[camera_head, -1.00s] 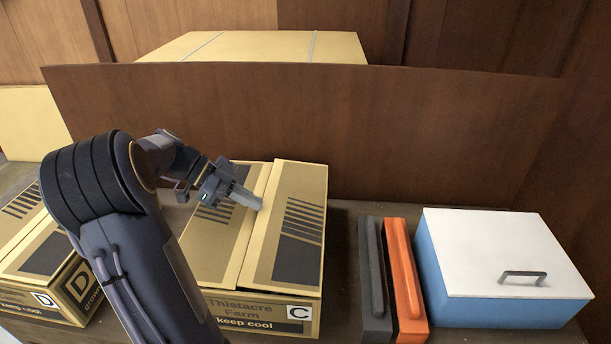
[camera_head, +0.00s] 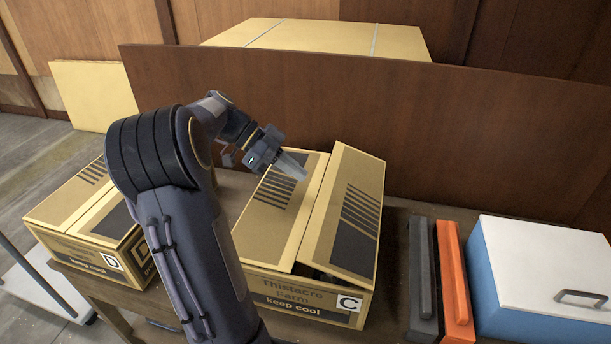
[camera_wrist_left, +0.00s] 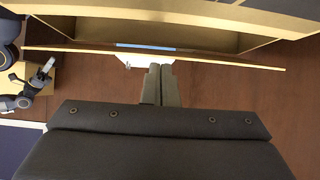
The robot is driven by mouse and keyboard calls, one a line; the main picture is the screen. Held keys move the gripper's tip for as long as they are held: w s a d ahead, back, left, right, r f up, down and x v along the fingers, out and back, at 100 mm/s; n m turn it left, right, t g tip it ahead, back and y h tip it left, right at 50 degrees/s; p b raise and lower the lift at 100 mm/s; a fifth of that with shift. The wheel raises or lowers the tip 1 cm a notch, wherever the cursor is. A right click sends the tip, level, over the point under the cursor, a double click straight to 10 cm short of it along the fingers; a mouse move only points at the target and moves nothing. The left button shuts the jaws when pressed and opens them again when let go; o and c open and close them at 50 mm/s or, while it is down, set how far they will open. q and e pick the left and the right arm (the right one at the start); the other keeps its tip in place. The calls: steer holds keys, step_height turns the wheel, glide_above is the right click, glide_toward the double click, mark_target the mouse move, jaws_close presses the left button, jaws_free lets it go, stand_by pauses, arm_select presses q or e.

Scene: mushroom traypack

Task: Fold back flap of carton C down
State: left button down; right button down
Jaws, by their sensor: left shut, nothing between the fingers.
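Carton C (camera_head: 305,300) is a tan box with a C label on its front. Its left top panel (camera_head: 262,232) lies nearly flat. Its right top panel (camera_head: 352,215) is tilted up, with a dark gap under its near edge. My left gripper (camera_head: 294,166) is shut and empty over the far part of the left panel, near the seam; contact is unclear. In the left wrist view its fingers (camera_wrist_left: 160,85) point to a thin cardboard edge (camera_wrist_left: 215,62) with an opening beyond. I cannot tell which flap this is. A small dark arm end, seemingly my right gripper (camera_wrist_left: 38,82), shows at the left.
Carton D (camera_head: 85,215) stands to the left. A dark grey block (camera_head: 423,280), an orange block (camera_head: 455,285) and a blue box with white lid (camera_head: 545,265) stand to the right. A brown wooden panel (camera_head: 450,130) rises behind the cartons.

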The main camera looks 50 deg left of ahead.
arm_select(q)
steer(key=s+a, duration=0.1)
steer(key=s+a+r, duration=0.1)
steer(key=a, duration=0.1)
steer(key=s+a, duration=0.1)
steer(key=a, duration=0.1)
steer(key=shift+r+p, duration=0.25)
steer(key=shift+p, duration=0.05)
steer(key=shift+s+a+r, duration=0.1)
steer(key=shift+r, duration=0.05)
steer(key=w+d+r+g+y+p, duration=0.4)
steer(key=d+r+p, duration=0.5)
steer(key=p, duration=1)
steer(key=t+p, duration=0.1)
steer(key=p, duration=0.1)
glide_above(330, 188)
steer(key=shift+y, duration=0.3)
steer(key=f, duration=0.7)
steer(key=shift+s+a, duration=0.3)
steer(key=shift+a, duration=0.05)
steer(key=f, duration=0.3)
steer(key=shift+s+a+f, duration=0.15)
steer(key=shift+a+f, duration=0.05)
steer(key=shift+a, duration=0.05)
steer(key=shift+a+f, duration=0.15)
steer(key=shift+f, duration=0.35)
